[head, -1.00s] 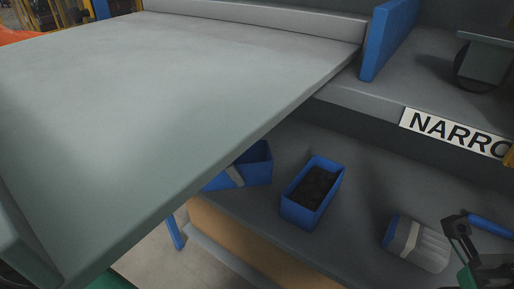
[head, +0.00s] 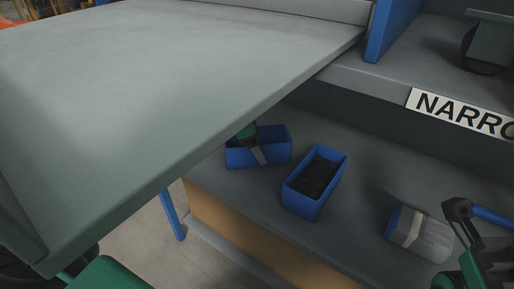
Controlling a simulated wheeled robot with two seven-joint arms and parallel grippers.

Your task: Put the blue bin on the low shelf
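A blue bin (head: 279,146) is in the head view, over the back left part of the low shelf (head: 362,190), under the overhanging grey panel. My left gripper (head: 257,150) is at its near wall, with a grey finger outside the wall and a green and dark part above the rim. It appears shut on that wall; the rest of the arm is hidden by the panel. I cannot tell whether the bin touches the shelf. A second blue bin (head: 298,204), filled with dark pieces, stands to its right. My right gripper (head: 462,228) is partly in view at lower right; its opening is unclear.
The large grey panel (head: 180,90) covers the upper left. A grey and blue ribbed object (head: 420,236) lies on the shelf at right. An upper shelf with a "NARRO..." label (head: 460,113) overhangs at upper right. Bare shelf lies between the second bin and ribbed object.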

